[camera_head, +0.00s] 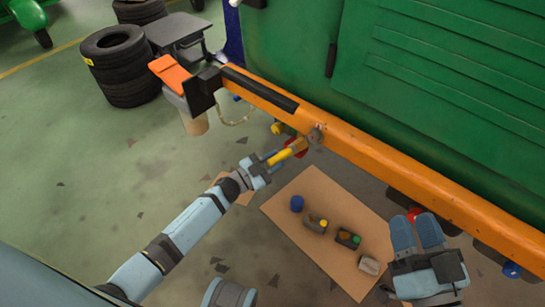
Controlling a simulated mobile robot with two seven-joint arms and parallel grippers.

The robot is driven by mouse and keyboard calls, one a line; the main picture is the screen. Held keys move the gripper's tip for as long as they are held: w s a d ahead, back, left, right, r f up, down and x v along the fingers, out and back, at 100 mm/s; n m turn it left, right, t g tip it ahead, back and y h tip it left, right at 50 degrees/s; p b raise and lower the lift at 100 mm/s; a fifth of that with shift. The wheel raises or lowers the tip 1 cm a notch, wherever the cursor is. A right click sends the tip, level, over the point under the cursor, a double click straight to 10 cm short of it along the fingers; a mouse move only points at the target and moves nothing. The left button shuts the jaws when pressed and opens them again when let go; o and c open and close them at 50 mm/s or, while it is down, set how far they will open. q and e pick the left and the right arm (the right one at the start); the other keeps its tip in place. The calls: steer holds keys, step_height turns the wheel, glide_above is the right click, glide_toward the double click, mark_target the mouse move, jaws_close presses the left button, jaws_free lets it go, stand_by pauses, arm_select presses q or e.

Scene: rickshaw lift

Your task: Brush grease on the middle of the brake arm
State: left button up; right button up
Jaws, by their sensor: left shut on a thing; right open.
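My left gripper (270,163) is shut on a yellow-handled brush (282,156). The brush's head end points up and right, close to a grey round fitting (315,133) on the long orange beam (375,157). I cannot tell whether the bristles touch anything. A red part shows just behind the brush end, partly hidden. No part can be clearly told as the brake arm. My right gripper (418,232) is open and empty at the lower right, below the orange beam, its two blue fingers pointing up.
A brown board (290,235) on the floor carries a blue round item (296,203) and several small parts. Green bodywork (440,70) fills the upper right. Stacked tyres (122,65) and an orange-topped stand (170,75) are at upper left. The left floor is mostly clear.

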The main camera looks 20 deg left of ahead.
arm_select(q)
steer(key=shift+f, duration=0.25)
steer(key=a, duration=0.2)
steer(key=w+a, duration=0.1)
steer(key=shift+w+a, duration=0.2)
steer(key=shift+a, duration=0.2)
steer(key=shift+s+a+p, duration=0.35)
steer(key=shift+s+p, duration=0.1)
steer(key=shift+s, duration=0.5)
steer(key=shift+s+a+p, duration=0.35)
steer(key=shift+s+p, duration=0.1)
steer(key=shift+s, duration=0.45)
steer(key=shift+s+a+p, duration=0.35)
steer(key=shift+s+p, duration=0.1)
steer(key=shift+s, duration=0.5)
